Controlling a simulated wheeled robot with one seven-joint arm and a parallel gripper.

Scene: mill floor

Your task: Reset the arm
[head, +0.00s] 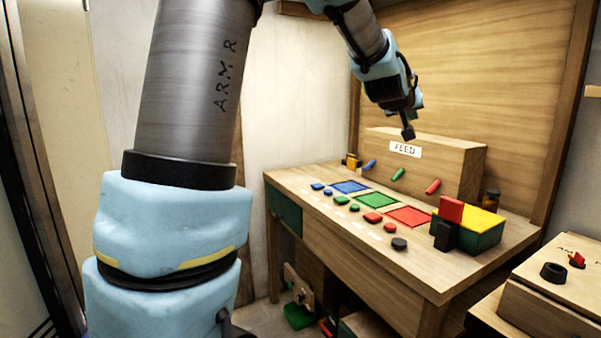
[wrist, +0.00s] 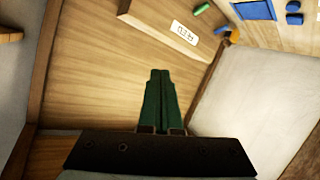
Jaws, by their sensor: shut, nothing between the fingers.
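My gripper (head: 408,132) hangs high over the back of the wooden bench, above and in front of the feed box. In the wrist view its two dark green fingers (wrist: 160,98) are together with nothing between them. A wooden box (head: 545,312) stands at the lower right, cut off by the picture edge. On its top are a black round part (head: 553,272) and a small red switch-like part (head: 577,260), with dark lettering beyond, only partly readable. My gripper is well up and to the left of this box, touching nothing.
The bench (head: 420,275) carries blue, green and red squares, several coloured buttons and a black button (head: 399,244). A green box with a yellow top (head: 483,220) stands at its right, beside a red block (head: 451,209). Behind is the feed box (head: 460,170) with coloured pegs.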

